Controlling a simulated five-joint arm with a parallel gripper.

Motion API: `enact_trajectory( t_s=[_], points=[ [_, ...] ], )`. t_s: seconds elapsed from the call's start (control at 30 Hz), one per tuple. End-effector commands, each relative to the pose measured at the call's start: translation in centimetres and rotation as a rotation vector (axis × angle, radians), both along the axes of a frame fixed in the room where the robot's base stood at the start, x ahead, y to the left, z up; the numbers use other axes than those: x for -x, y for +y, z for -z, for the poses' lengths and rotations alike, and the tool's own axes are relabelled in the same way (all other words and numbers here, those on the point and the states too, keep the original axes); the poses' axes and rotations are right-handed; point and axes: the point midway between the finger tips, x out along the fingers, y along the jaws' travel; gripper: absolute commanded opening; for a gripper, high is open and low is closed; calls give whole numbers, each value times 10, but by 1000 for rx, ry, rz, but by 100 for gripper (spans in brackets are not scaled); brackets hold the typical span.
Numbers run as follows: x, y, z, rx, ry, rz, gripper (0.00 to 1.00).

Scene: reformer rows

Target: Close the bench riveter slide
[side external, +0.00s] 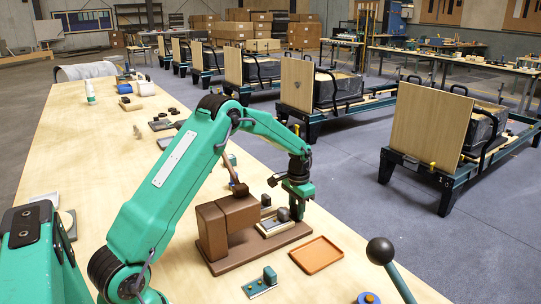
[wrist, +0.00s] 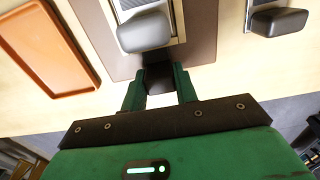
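The bench riveter (side external: 228,226) is a brown block with a lever on a brown base plate, standing on the wooden bench. Its slide (side external: 272,226) is a pale metal plate with a grey knob (side external: 283,214), sticking out of the riveter's right side. In the wrist view the grey knob (wrist: 145,32) is at top centre, just beyond my fingertips. My gripper (side external: 299,198) points down beside the knob, over the end of the base. In the wrist view my gripper's fingers (wrist: 160,88) are apart, with a dark block showing between them; I cannot tell whether they touch it.
An orange tray (side external: 316,255) lies right of the riveter. A small plate with a teal block (side external: 262,284) lies in front, and a black ball-topped lever (side external: 381,251) stands near the bench edge. Another grey knob (wrist: 280,21) shows at right in the wrist view.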

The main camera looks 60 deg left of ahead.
Motion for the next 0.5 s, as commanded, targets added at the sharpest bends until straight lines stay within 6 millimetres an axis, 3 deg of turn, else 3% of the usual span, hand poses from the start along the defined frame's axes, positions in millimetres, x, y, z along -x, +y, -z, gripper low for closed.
enact_trajectory(
  t_s=[0.27,0.5],
  points=[
    [2,0,-1,0,0,0,0],
    [19,1,-1,0,0,-1,0]
  ],
)
